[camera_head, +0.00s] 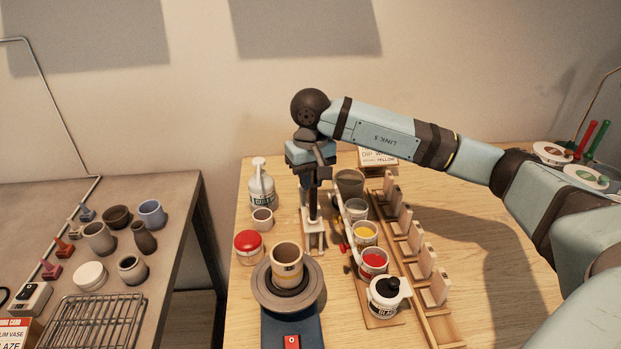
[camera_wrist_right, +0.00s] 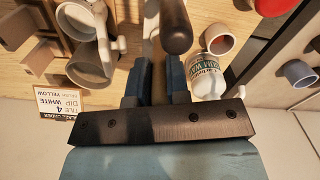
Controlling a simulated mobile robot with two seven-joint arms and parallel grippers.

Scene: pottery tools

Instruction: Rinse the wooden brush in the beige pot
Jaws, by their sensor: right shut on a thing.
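My right gripper (camera_head: 313,205) points down above the middle of the table, behind the wheel. It is shut on the wooden brush, whose dark handle (camera_wrist_right: 175,25) shows close up between the fingers in the right wrist view. The brush tip is hidden. A larger grey-beige pot (camera_head: 350,186) stands at the back, just right of the gripper, and also shows in the right wrist view (camera_wrist_right: 88,62). My left gripper is out of view.
A small wooden stand (camera_head: 314,242) is under the gripper. A wax bottle (camera_head: 261,187) and red-lidded jar (camera_head: 248,246) are left.

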